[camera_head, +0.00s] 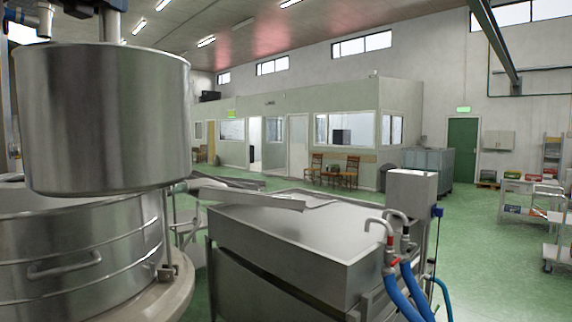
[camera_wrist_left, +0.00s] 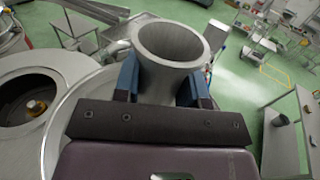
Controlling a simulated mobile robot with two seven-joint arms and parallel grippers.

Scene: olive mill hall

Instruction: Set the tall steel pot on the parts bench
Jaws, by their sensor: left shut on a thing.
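The tall steel pot (camera_wrist_left: 172,72), a grey vessel with a wide open round mouth, is in the middle of the left wrist view. My left gripper (camera_wrist_left: 165,84) is shut on it, with a blue finger on each side. The pot's lower part is hidden behind the gripper. In the head view I cannot make out the left gripper or tell the pot from the mill's steel vessels. A grey bench (camera_head: 528,187) with red and green items stands at the right there; I cannot tell if it is the parts bench. My right gripper is not in view.
A large steel drum (camera_head: 105,118) over a round mill vessel (camera_head: 80,250) fills the left. A steel tank (camera_head: 290,240) with blue hoses (camera_head: 400,295) stands in the middle foreground. A shelved trolley (camera_head: 556,230) is at the right edge. Green floor is clear between tank and bench.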

